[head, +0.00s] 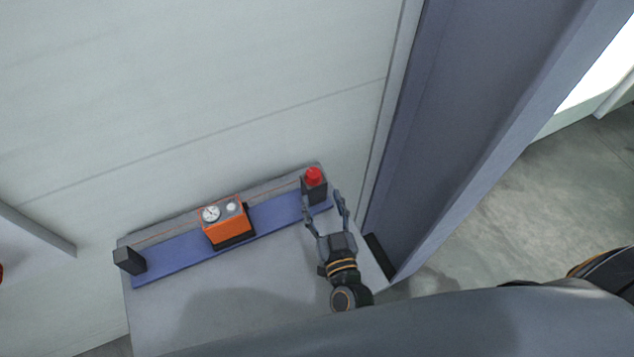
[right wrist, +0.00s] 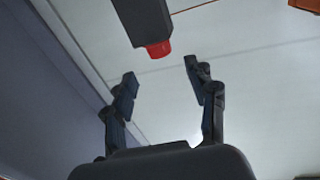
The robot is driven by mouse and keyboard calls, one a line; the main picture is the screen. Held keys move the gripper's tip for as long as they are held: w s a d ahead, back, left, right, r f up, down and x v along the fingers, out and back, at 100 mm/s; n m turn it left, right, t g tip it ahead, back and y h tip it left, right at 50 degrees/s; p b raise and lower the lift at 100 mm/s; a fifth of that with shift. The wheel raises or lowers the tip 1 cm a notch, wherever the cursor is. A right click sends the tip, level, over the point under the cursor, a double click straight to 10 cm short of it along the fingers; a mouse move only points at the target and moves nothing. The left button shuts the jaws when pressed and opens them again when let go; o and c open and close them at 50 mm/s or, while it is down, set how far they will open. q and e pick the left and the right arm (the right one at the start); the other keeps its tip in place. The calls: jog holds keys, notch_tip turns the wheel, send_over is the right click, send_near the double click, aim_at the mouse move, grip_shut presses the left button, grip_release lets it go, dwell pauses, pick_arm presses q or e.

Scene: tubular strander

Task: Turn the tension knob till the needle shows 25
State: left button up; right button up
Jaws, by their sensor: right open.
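A red knob (head: 314,175) sits on a dark block (head: 315,192) at the right end of a blue rail (head: 180,268). An orange box (head: 227,230) stands mid-rail with a round white dial (head: 211,214) and a smaller pale round part. The dial's needle is too small to read. My right gripper (head: 325,197) is open and empty, its fingers pointing toward the knob's block. In the right wrist view, the knob (right wrist: 158,49) shows beyond the open fingertips (right wrist: 160,72), apart from them. My left gripper is not in view.
The rail lies on a grey table (head: 170,318) against a pale wall (head: 200,90). A dark block (head: 129,260) stands at the rail's left end, and a thin reddish line runs along the rail. A tall blue-grey post (head: 450,130) rises just right of the table.

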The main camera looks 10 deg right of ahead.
aim_at(318, 173)
jog(key=shift+s, duration=1.75)
jog(key=w+a+r+n+g+y+b, duration=0.1)
jog(key=w+n+y+b, duration=0.25)
jog(key=y, duration=0.35)
jog(key=w+a+r+n+y+b, duration=0.1)
jog(key=w+r+n+y+b, duration=0.15)
jog(key=n+y+b, duration=0.35)
jog(key=w+d+f+n+g+y+b, duration=0.1)
jog(key=d+f+n+g+y+b, duration=0.15)
jog(key=d+g, duration=0.3)
jog(key=w+d+f+n+g+y+b, duration=0.1)
jog(key=d+n+g+b, duration=0.15)
jog(key=d+g, duration=0.35)
jog(key=shift+t, duration=0.65)
jog(key=p+x, duration=0.2)
jog(key=x, duration=0.7)
jog(key=shift+w+a, duration=0.15)
jog(key=shift+w, duration=0.05)
jog(key=shift+w+a+p, duration=0.2)
jog(key=shift+a+p, duration=0.1)
jog(key=shift+a, duration=0.25)
